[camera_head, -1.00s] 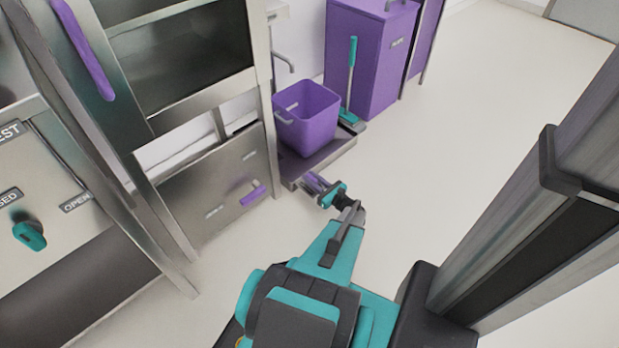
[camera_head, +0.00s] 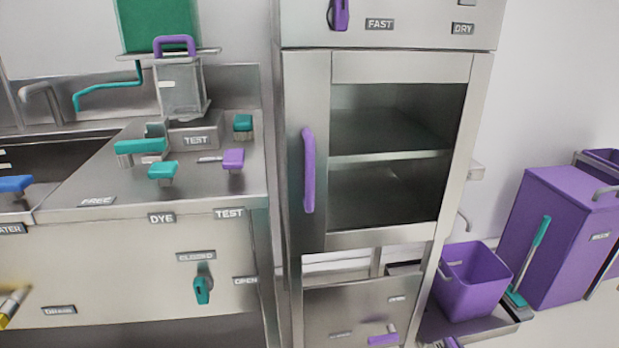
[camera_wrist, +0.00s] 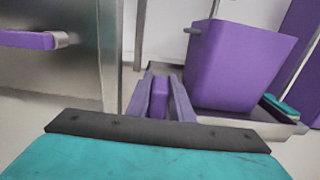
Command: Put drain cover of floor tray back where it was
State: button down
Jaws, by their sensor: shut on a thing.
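In the wrist view my gripper (camera_wrist: 160,88) is shut on a narrow purple grip (camera_wrist: 159,102), which I take to be that of the drain cover. The cover's plate cannot be made out. The grey floor tray (camera_wrist: 272,127) lies just ahead and to the right, under a purple bin (camera_wrist: 238,62). The tray also shows in the head view (camera_head: 500,325), at lower right. The drain opening is hidden, and I cannot tell whether the cover touches the tray.
A steel cabinet (camera_head: 315,285) with a purple handle (camera_head: 383,339) stands left of the tray. A teal-handled squeegee (camera_head: 532,255) leans behind the tray, by a purple container (camera_head: 565,235). A steel counter (camera_head: 150,275) with knobs and levers is at left.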

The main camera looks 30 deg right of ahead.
notch_tip(320, 180, up, 27)
jog(key=p, duration=2.6)
jog(key=shift+s, duration=0.15)
